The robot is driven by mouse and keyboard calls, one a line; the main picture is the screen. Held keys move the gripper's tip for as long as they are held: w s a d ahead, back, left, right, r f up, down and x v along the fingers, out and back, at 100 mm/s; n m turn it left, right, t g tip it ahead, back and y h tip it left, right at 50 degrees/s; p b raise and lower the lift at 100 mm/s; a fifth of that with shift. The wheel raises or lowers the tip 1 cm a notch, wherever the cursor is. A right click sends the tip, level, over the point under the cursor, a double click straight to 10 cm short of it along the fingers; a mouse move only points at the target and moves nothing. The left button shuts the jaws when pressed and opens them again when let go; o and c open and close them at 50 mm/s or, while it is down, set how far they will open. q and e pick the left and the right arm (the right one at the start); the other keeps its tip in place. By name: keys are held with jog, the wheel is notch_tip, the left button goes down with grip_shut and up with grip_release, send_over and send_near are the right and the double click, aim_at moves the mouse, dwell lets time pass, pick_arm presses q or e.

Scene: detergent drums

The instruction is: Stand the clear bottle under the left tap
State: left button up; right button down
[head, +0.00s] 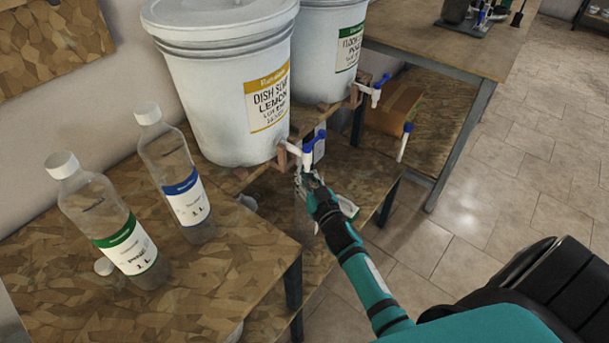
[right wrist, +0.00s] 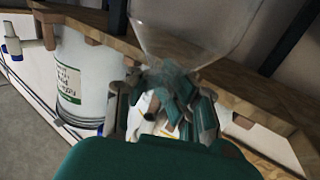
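The left tap (head: 307,150), white with a blue handle, sits low on the drum labelled dish soap lemon (head: 225,85). My right gripper (head: 308,182) is just below this tap. In the right wrist view, which looks upside down, the clear bottle (right wrist: 195,28) has its shoulder and neck between the fingers of my right gripper (right wrist: 163,108), which appear closed around it. In the head view the bottle is mostly hidden by my gripper and hard to make out. I cannot tell whether its base rests on anything. My left gripper is not in view.
A second drum (head: 330,35) with a green label has its own tap (head: 375,90). A green-labelled bottle (head: 108,222) and a blue-labelled bottle (head: 177,175) stand on the left table (head: 235,275). Tiled floor is free to the right.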

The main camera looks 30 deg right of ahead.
jog(key=shift+f+b, duration=0.35)
jog(key=shift+f, duration=0.1)
dwell(0.3)
jog(key=c, duration=1.6)
grip_release()
jog(key=shift+o, duration=0.3)
jog(key=o, duration=0.5)
jog(key=shift+s, duration=0.1)
